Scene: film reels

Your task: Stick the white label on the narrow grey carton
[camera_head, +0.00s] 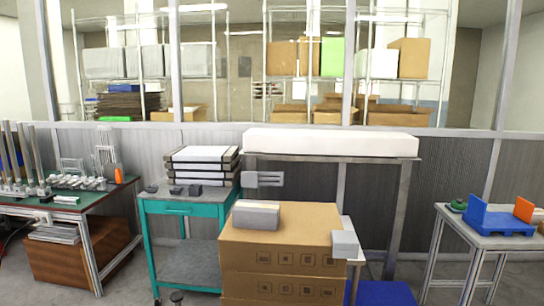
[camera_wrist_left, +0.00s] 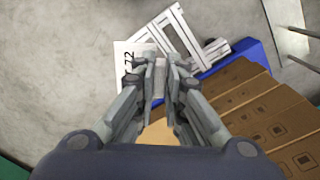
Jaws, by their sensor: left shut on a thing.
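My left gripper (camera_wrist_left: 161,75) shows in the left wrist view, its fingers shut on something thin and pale. A white label (camera_wrist_left: 124,58) with dark digits shows at the fingertips, partly hidden by the left finger; it appears to be what I hold. In the head view a low grey carton (camera_head: 256,215) lies on top of the brown carton stack. A smaller pale grey box (camera_head: 345,243) is at the stack's right edge. I cannot tell which of the two is the narrow grey carton. Neither gripper can be made out in the head view, and the right one is not seen.
The brown cartons (camera_head: 280,261) stand at centre, with a blue surface (camera_head: 385,293) low to their right. A teal cart (camera_head: 185,207) with stacked cases stands left. A side table (camera_head: 490,240) with a blue holder stands right. In the wrist view, bare floor (camera_wrist_left: 60,70) lies left.

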